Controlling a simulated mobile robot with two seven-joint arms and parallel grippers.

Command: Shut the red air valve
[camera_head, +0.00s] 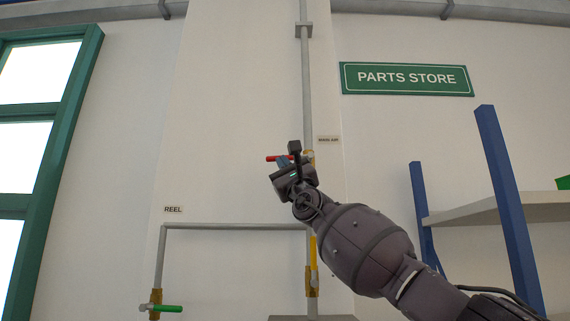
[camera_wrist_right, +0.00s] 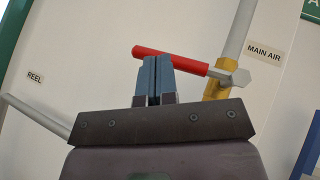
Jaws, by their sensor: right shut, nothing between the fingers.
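The red air valve's lever (camera_head: 275,158) points left from the brass valve body (camera_head: 309,158) on the vertical grey pipe, roughly square to the pipe. In the right wrist view the red lever (camera_wrist_right: 168,60) runs from upper left down to a hex nut at its right end, on the yellow-brass body (camera_wrist_right: 216,88). My right gripper (camera_head: 283,161) is shut and empty, at the lever. In the wrist view its blue fingertips (camera_wrist_right: 158,62) stand side by side against or just before the lever; contact is unclear. My left gripper is out of view.
A yellow lever (camera_head: 313,252) lies along the main pipe below. A blue-post shelf (camera_head: 507,200) stands at right. The wall left of the valve is clear.

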